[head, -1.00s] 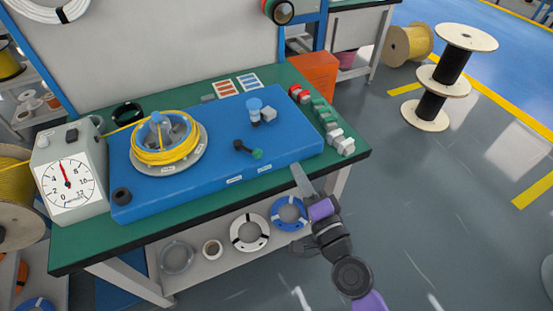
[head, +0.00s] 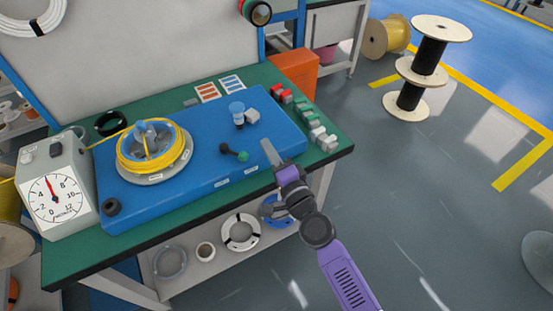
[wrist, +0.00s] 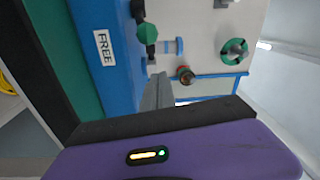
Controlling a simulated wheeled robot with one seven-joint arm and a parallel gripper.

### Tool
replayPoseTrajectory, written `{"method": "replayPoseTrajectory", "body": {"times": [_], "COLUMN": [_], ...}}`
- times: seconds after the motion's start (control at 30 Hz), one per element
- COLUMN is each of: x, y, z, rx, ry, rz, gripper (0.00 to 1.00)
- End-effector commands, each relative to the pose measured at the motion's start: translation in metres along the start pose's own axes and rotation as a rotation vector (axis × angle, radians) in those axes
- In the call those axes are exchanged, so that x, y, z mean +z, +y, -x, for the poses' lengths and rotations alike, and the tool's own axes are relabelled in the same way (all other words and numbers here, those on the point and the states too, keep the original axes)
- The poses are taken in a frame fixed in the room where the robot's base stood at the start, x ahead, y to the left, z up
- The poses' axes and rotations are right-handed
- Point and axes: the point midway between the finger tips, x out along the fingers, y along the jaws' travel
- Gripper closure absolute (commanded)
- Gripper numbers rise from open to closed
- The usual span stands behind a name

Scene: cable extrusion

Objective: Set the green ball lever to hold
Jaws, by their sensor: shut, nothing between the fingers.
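The green ball lever (head: 242,155) stands on the blue machine bed (head: 200,190), its dark arm running from a black pivot on the left to the green knob on the right. It also shows in the wrist view (wrist: 148,33), above the gripper tip. A white label reading FREE (wrist: 104,47) is on the bed's edge near it. My gripper (head: 268,150) is shut and empty, just right of the green knob and apart from it in the head view. In the wrist view the closed fingers (wrist: 158,92) point toward the knob. The hold label is too small to read.
A coil of yellow cable (head: 153,158) sits on a reel at the bed's left. A dial gauge (head: 55,195) stands left of it. A blue knob (head: 237,110) is behind the lever. Red, green and grey blocks (head: 305,115) line the bench's right end.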

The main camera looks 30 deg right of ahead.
Motion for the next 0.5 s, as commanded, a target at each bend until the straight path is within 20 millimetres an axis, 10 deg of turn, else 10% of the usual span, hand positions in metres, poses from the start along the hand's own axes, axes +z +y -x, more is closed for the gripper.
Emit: {"method": "replayPoseTrajectory", "body": {"times": [0.5], "x": [0.038], "y": [0.001], "z": [0.000], "rx": [0.001], "ry": [0.000], "rz": [0.000], "gripper": [1.00]}}
